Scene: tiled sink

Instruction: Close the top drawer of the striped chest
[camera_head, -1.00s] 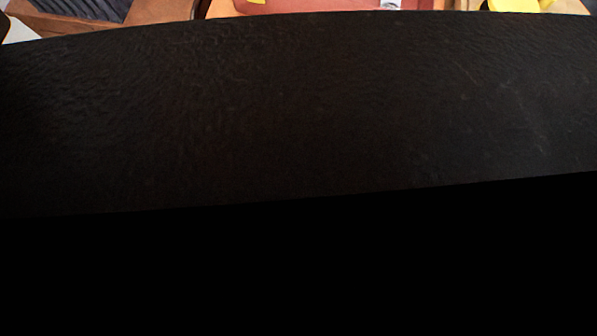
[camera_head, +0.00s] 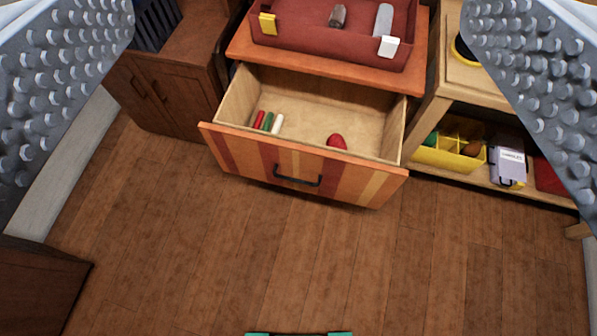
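The striped chest (camera_head: 330,66) stands at the top middle of the view, seen from above. Its top drawer (camera_head: 300,172) is pulled open, with a red, orange and tan striped front and a dark bar handle (camera_head: 298,180). Inside lie red, green and white sticks (camera_head: 267,122) at the left and a small red object (camera_head: 337,141) at the right. My gripper (camera_head: 298,85) shows as two grey studded fingers at the upper left and upper right edges. They are wide apart with nothing between them, and look nearer the camera than the drawer.
A red tray (camera_head: 330,42) with small items sits on the chest top. A brown cabinet (camera_head: 165,85) stands to the left. A wooden shelf (camera_head: 470,75) to the right holds a yellow divided box (camera_head: 445,157). The wooden floor (camera_head: 250,250) before the drawer is mostly clear.

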